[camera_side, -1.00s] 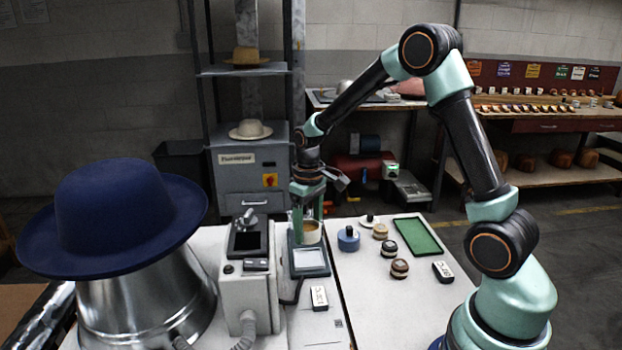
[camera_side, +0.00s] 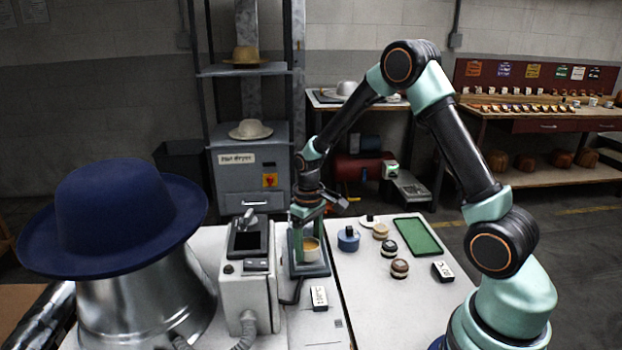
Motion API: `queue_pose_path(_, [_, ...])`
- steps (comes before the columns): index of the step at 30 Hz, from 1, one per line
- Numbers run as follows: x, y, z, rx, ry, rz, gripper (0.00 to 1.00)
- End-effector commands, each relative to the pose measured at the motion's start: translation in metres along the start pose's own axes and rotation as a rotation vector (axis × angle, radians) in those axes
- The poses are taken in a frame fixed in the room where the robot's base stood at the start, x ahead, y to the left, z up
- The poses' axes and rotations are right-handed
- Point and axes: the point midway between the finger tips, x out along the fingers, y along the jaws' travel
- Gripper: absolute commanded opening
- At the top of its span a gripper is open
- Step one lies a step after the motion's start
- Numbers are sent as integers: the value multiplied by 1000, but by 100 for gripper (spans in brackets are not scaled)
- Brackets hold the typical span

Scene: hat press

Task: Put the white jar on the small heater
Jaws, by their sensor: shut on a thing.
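The white jar (camera_side: 311,254), with tan contents showing at its open top, is upright between the green fingers of my gripper (camera_side: 308,246). My gripper points down and is shut on the jar. The small heater (camera_side: 316,271) is a dark grey-blue unit with a light top plate. The jar is over its plate and covers much of it. I cannot tell whether the jar's base touches the plate.
A grey-white machine (camera_side: 248,290) stands close left of the heater, and a blue hat (camera_side: 120,215) on a metal form is further left. To the right are a blue pot (camera_side: 348,239), several small round pots and a green mat (camera_side: 418,237). A label block (camera_side: 319,298) lies in front.

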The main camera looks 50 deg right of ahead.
Motion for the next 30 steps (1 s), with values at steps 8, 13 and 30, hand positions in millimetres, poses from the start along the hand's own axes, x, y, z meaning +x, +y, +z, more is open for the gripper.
queue_pose_path(8, [4, 0, 0, 0, -1, 0, 94])
queue_pose_path(13, [3, 0, 0, 0, -1, 0, 100])
queue_pose_path(30, [-71, 0, -1, 0, 6, 1, 100])
